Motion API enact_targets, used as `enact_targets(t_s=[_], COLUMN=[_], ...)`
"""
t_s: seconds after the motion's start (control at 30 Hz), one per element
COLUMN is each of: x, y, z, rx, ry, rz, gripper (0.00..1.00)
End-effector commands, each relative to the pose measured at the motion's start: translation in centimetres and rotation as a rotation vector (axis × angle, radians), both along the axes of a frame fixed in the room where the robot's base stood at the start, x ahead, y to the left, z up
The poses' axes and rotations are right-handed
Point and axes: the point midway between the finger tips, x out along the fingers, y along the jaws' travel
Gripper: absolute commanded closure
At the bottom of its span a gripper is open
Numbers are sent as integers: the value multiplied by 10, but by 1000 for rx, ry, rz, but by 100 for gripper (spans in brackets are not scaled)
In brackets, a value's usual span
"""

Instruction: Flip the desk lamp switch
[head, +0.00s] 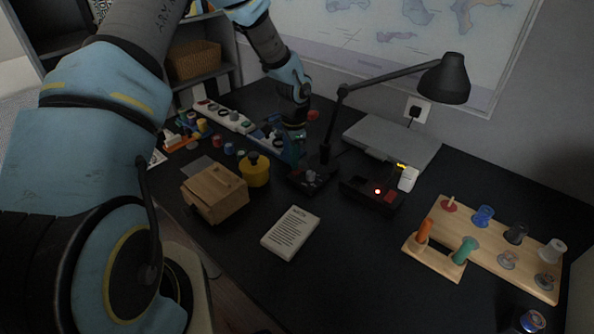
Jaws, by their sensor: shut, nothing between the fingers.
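The black desk lamp (454,79) stands at the back of the dark desk, its shade hanging out to the right on a jointed arm. The shade shows no glow. The lamp's dark base (313,181) is on the desk near the middle, with small details on top that are too dim to make out as a switch. My gripper (291,155) is shut and empty, pointing down just left of and behind the base. Its fingertips are dark and partly unclear, so I cannot tell whether they touch anything.
A black box (358,190) with a lit red light sits right of the base. A yellow pot (256,171), wooden box (214,194) and paper pad (291,233) lie in front. A grey laptop (405,141) is behind; a wooden peg board (490,240) is at right.

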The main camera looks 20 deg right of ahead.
Motion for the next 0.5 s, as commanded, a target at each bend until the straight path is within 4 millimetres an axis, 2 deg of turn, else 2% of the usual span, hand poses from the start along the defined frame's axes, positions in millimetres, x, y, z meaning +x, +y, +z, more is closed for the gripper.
enact_targets(t_s=[0.5], x=[0], y=[0], z=[-5], rx=[0], ry=[0], rz=[0], gripper=[100])
